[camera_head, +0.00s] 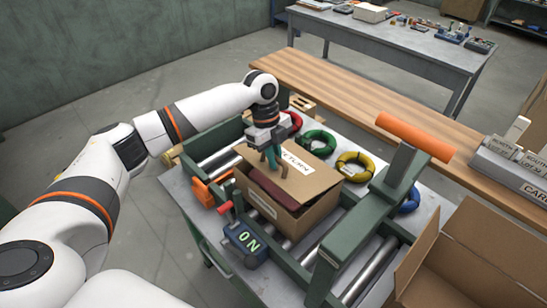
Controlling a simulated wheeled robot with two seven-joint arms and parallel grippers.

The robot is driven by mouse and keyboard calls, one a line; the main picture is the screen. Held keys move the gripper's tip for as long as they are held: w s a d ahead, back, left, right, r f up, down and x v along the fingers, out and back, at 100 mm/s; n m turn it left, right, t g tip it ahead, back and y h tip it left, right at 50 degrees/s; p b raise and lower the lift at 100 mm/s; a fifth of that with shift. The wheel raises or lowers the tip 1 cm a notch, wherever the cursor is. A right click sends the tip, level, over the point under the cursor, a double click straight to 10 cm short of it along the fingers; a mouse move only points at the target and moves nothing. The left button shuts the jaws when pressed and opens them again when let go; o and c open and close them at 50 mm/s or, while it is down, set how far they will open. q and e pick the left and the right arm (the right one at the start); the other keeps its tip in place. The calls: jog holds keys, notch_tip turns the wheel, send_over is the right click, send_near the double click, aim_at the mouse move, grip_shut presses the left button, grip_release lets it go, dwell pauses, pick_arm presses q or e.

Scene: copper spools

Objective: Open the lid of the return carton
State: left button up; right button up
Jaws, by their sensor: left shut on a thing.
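The return carton (300,218) is a brown cardboard box on the roller stand in the middle of the head view. Its lid (312,183), with a white label ending in "TURN", is tilted up, and a dark red surface (270,190) shows in the gap beneath it. My left gripper (273,160) reaches down from above at the lid's near left edge. Its teal fingers are shut on the lid there, and the exact contact is small in the picture. My right gripper is not in view.
Green, yellow, red and blue rings lie around the carton: green (318,141), yellow (355,165). A green post with an orange bar (415,136) stands to the right. An "ON" box (245,243) sits in front. A large open carton (455,265) is at lower right.

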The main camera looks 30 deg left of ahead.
pick_arm(q)
jog(key=shift+w+d+r+p, duration=0.15)
jog(key=shift+w+r+p, duration=0.25)
jog(key=shift+r, duration=0.15)
jog(key=shift+w+d+r+p, duration=0.15)
jog(key=shift+w+r+p, duration=0.2)
jog(key=shift+r, duration=0.2)
jog(key=shift+w+d+r+p, duration=0.2)
jog(key=shift+w+r+p, duration=0.1)
jog(key=shift+w+r, duration=0.2)
jog(key=shift+w+d+r+p, duration=0.15)
jog(key=shift+w+r+p, duration=0.1)
jog(key=shift+w+r, duration=0.2)
jog(key=o, duration=1.1)
jog(key=shift+w+f, duration=0.1)
jog(key=o, duration=0.7)
jog(key=shift+c, duration=0.2)
notch_tip(320, 180, up, 6)
jog(key=w+p, duration=0.1)
jog(key=p, duration=0.4)
jog(key=shift+w+d, duration=0.3)
jog(key=shift+w, duration=0.05)
